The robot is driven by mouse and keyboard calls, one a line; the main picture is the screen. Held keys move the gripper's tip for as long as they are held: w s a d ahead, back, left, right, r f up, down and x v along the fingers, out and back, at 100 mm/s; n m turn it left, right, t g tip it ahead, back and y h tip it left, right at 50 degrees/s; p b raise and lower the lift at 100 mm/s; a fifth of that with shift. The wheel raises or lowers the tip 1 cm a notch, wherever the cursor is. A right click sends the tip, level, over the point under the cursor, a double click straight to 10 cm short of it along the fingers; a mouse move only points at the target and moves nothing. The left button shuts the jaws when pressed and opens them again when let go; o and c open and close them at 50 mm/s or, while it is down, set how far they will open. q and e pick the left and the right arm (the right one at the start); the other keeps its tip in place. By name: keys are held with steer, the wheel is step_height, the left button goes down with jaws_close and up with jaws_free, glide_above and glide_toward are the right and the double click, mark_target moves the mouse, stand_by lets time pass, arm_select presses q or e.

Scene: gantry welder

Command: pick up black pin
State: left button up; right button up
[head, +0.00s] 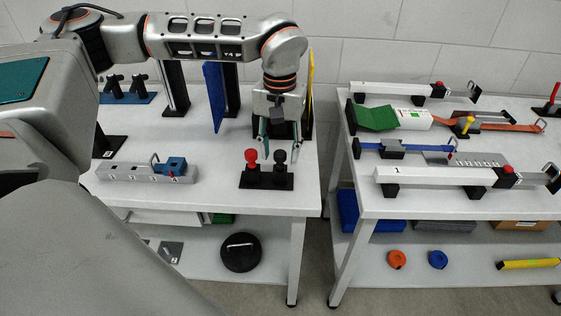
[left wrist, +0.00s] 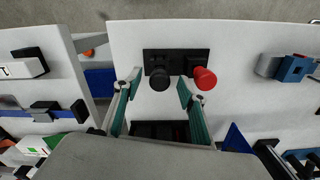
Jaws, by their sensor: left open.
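The black pin (head: 280,158) with a round knob stands upright in a black holder (head: 267,182) at the front of the left table. The red pin (head: 251,156) stands beside it in the same holder. My left gripper (head: 281,152) points down over the holder, open and empty. In the left wrist view the black pin (left wrist: 159,78) shows between the open fingertips (left wrist: 158,84), and the red pin (left wrist: 205,78) lies just outside the right-hand finger. I cannot tell whether a finger touches either pin. My right gripper is not in view.
A grey rail with a blue block (head: 171,166) lies left of the holder. A blue upright panel (head: 213,97) stands behind. A gap separates this table from the right table (head: 400,202), which bears several clamps and bars.

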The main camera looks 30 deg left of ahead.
arm_select(q)
steer(key=shift+f, duration=0.55)
jaws_close()
steer(key=shift+r, duration=0.1)
